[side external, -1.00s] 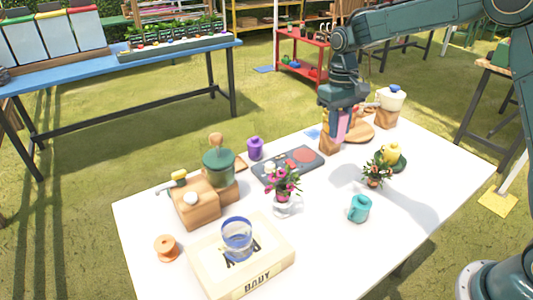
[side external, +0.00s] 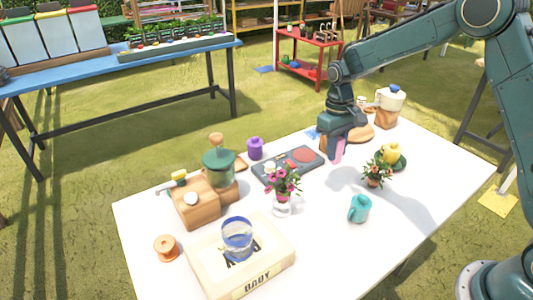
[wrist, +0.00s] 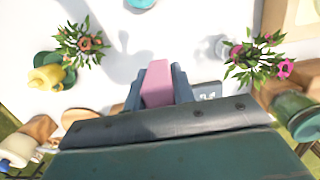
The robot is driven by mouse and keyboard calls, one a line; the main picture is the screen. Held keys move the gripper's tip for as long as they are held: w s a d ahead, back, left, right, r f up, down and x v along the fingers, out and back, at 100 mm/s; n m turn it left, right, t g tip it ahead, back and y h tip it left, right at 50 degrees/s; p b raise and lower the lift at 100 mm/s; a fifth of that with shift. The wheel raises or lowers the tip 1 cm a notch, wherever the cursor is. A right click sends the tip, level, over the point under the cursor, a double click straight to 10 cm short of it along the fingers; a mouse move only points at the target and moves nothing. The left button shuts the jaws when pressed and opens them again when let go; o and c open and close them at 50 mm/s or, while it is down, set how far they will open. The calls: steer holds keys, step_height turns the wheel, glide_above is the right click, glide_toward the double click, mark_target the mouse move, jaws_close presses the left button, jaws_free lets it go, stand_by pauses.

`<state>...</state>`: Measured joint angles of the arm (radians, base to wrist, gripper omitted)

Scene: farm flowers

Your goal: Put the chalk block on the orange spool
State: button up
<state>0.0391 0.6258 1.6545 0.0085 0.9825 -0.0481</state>
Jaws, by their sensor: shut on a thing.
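The pink chalk block (side external: 338,150) is between the fingers of my gripper (side external: 339,143), which is shut on it. It hangs above the back part of the white table, right of the grey panel. In the wrist view the pink block (wrist: 158,84) shows between the two dark fingers (wrist: 158,76). The orange spool (side external: 166,248) stands at the table's front left, left of the cream box, with nothing on its top. It is well away from my gripper and does not show in the wrist view.
Between gripper and spool stand a pink flower vase (side external: 283,188), a cream box (side external: 241,270) with a blue-rimmed glass (side external: 237,240), and a wooden block (side external: 196,208). A teal mug (side external: 359,208) and another flower pot (side external: 376,174) stand to the right. The front right tabletop is clear.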

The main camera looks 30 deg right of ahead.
steer(key=shift+f, duration=6.4)
steer(key=shift+f, duration=0.15)
steer(key=o, duration=1)
steer(key=r, duration=0.4)
steer(key=w+r, duration=0.1)
steer(key=r, duration=0.7)
steer(key=shift+w+r, duration=0.15)
steer(key=shift+w, duration=0.1)
